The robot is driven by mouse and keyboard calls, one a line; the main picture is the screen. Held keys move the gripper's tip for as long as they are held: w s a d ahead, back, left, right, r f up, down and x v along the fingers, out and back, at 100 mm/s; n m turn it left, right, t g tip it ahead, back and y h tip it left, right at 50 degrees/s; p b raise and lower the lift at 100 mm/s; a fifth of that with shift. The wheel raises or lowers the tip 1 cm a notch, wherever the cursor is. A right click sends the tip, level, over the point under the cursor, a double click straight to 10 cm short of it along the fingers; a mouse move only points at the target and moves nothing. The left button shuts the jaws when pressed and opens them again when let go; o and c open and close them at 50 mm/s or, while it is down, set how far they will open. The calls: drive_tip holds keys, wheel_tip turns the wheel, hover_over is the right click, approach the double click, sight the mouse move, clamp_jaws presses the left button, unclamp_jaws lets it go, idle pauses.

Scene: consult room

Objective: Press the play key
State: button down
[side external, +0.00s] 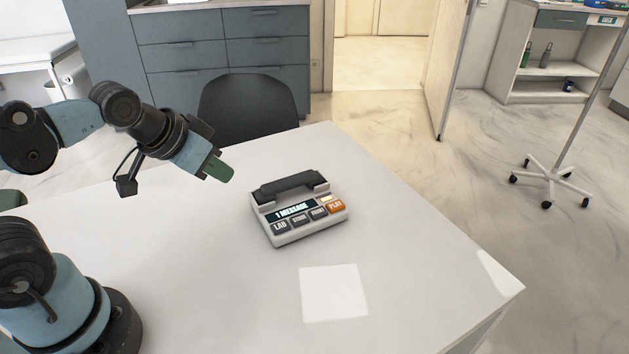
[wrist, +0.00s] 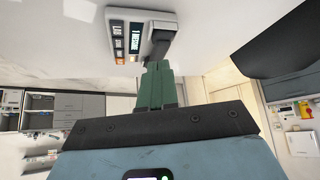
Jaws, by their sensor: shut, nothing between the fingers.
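The phone (side external: 297,209) is a light grey desk unit with a black handset and a lit display reading "1 MESSAGE". Its orange play key (side external: 336,206) is at the right end of a row of keys. The other keys in the row are dark. My gripper (side external: 221,172) has green fingers, shut and empty, in the air to the left of the phone and apart from it. In the wrist view the phone (wrist: 115,38) shows upside down at the top, beyond my shut gripper (wrist: 156,66).
The phone stands on a white table (side external: 400,250) with clear surface around it. A bright square patch (side external: 334,293) lies in front of the phone. A dark chair (side external: 247,108) stands behind the table, before grey drawers (side external: 195,55). A wheeled pole stand (side external: 553,175) is off to the right.

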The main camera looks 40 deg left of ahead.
drive_tip(key=m+t+h, duration=0.1)
drive_tip(key=m+t, duration=0.1)
drive_tip(key=m, duration=0.9)
hover_over(333, 207)
drive_tip(key=shift+r, duration=0.1)
drive_tip(key=shift+s+f, duration=0.1)
drive_tip(key=shift+f, duration=4.35)
drive_tip(key=shift+f, duration=0.15)
drive_tip(key=shift+f, duration=0.25)
